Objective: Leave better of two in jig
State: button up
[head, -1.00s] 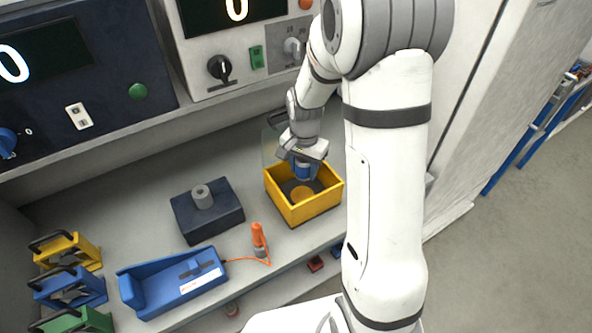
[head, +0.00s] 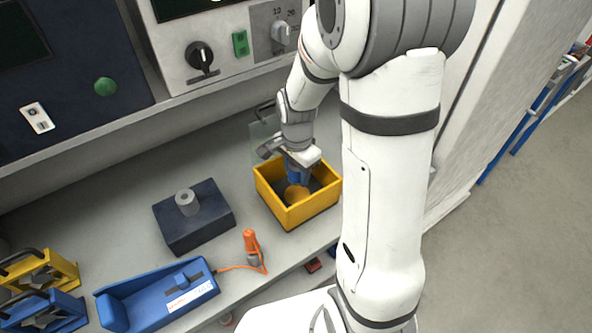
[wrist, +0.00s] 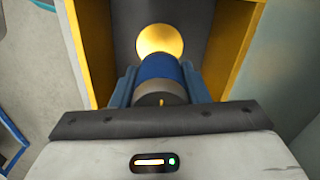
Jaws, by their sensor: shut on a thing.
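My gripper (head: 299,172) is inside the yellow bin (head: 300,217), shut on a blue cylinder with a metal end. The blue cylinder (wrist: 159,70) lies between the two fingers in the wrist view. A round yellow piece (wrist: 160,40) shows just past it, also seen in the head view (head: 297,194); I cannot tell whether the two touch. A dark block (head: 190,228) with a grey hollow cylinder (head: 187,202) upright on top stands left of the bin. A blue cradle (head: 160,297) with a slider and a label lies at the front left. I cannot tell which is the jig.
An orange-handled tool (head: 251,243) with an orange cord stands between the cradle and the bin. A yellow clamp-like fixture (head: 45,270) and a blue one (head: 50,310) stand at far left. Instrument panels (head: 220,45) rise behind the bench. A clear panel stands behind the bin.

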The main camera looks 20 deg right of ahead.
aim_at(297, 195)
jog(key=shift+f+b, duration=2.6)
jog(key=shift+f, duration=0.7)
jog(key=o, duration=1.1)
jog(key=shift+r, duration=3.95)
